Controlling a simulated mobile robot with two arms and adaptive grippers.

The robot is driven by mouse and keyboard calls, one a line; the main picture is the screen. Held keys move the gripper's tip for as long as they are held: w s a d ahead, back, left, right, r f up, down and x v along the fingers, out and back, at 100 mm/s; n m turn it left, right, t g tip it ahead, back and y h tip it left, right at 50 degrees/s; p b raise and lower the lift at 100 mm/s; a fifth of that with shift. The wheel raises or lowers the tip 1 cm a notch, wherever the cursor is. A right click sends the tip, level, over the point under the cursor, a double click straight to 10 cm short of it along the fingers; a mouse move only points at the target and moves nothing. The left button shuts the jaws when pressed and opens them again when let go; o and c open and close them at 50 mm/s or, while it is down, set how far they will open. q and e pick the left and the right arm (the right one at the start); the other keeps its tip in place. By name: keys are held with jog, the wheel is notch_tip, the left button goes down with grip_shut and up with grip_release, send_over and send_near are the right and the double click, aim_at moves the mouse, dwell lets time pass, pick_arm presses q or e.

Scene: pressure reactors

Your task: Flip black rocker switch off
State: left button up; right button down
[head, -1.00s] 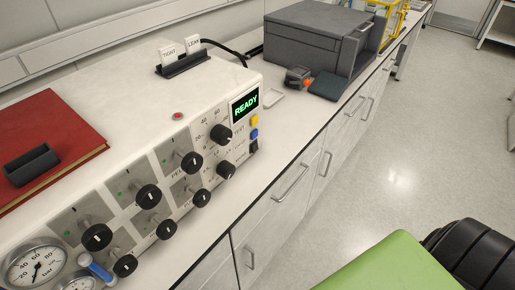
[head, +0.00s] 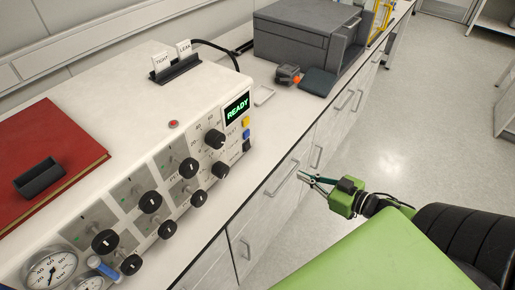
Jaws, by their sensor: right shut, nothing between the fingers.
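The black rocker switch (head: 246,146) is a small dark block at the right end of the control panel, below a yellow button (head: 245,122) and a blue button (head: 246,134). Which way it is tipped is too small to tell. The panel's display (head: 236,109) reads READY in green. My right gripper (head: 304,179), with a green body, is shut and empty. It appears in front of the drawer fronts, to the right of and lower than the switch in the picture, apart from it. My left gripper is not in view.
The white panel unit (head: 110,115) carries several black knobs and gauges. A red book (head: 75,140) with a black tray (head: 39,178) lies on top. A grey box (head: 300,35) stands behind on the counter. Drawer handles (head: 284,180) stick out along the bench front.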

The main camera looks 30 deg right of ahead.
aim_at(257, 158)
jog(key=a+r+y, duration=0.2)
jog(key=a+r, duration=0.1)
jog(key=r, duration=0.2)
jog(key=shift+w+a+r+n, duration=0.3)
jog(key=shift+w+n, duration=0.05)
jog(key=shift+n, duration=0.05)
jog(key=shift+w, duration=0.1)
jog(key=x, duration=1.2)
jog(key=shift+w+r+p, duration=0.1)
jog(key=shift+r+p, duration=0.1)
jog(key=shift+p, duration=0.1)
jog(key=shift+x, duration=0.85)
jog(key=shift+f, duration=0.1)
